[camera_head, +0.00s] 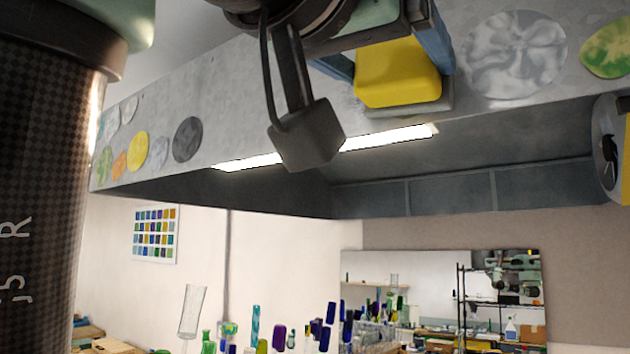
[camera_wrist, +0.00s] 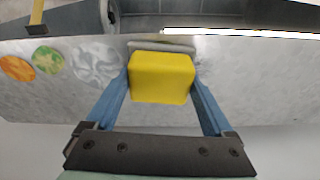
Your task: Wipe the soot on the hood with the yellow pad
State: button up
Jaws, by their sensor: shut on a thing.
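The yellow pad (camera_head: 398,75) is a thick block with a grey layer on its hood-facing side. It also shows in the wrist view (camera_wrist: 161,78). My gripper (camera_wrist: 160,92) is shut on it, with one blue finger at each side. The hood (camera_head: 235,90) is a mottled grey metal band across the top of the head view, and it fills much of the wrist view (camera_wrist: 260,80). The pad is at the hood's face near its lower edge; I cannot tell whether it touches. No distinct soot patch can be told from the mottling; the pad and gripper hide part of the face.
Round discs sit on the hood's face, including a marbled grey one (camera_head: 515,54) right of the pad and a dark one (camera_head: 187,139) at left. A lit lamp (camera_head: 390,137) is under the hood. Glass pieces (camera_head: 278,337) stand below.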

jog(key=shift+w+a+p, duration=0.35)
jog(key=shift+w+a, duration=0.3)
jog(key=shift+a, duration=0.25)
jog(key=shift+w+a+p, duration=0.4)
jog(key=shift+w+a, duration=0.3)
jog(key=shift+a, duration=0.2)
jog(key=shift+w+a+p, duration=0.35)
jog(key=shift+w+a, duration=0.3)
jog(key=shift+a, duration=0.25)
jog(key=shift+w+a, duration=0.55)
jog(key=shift+a, duration=0.2)
jog(key=shift+r+b+v, duration=0.25)
jog(key=shift+b+v, duration=0.05)
jog(key=shift+v, duration=1.15)
jog(key=shift+r+b+v, duration=0.2)
jog(key=shift+b+v, duration=0.1)
jog(key=shift+v, duration=1.2)
jog(key=shift+s, duration=0.2)
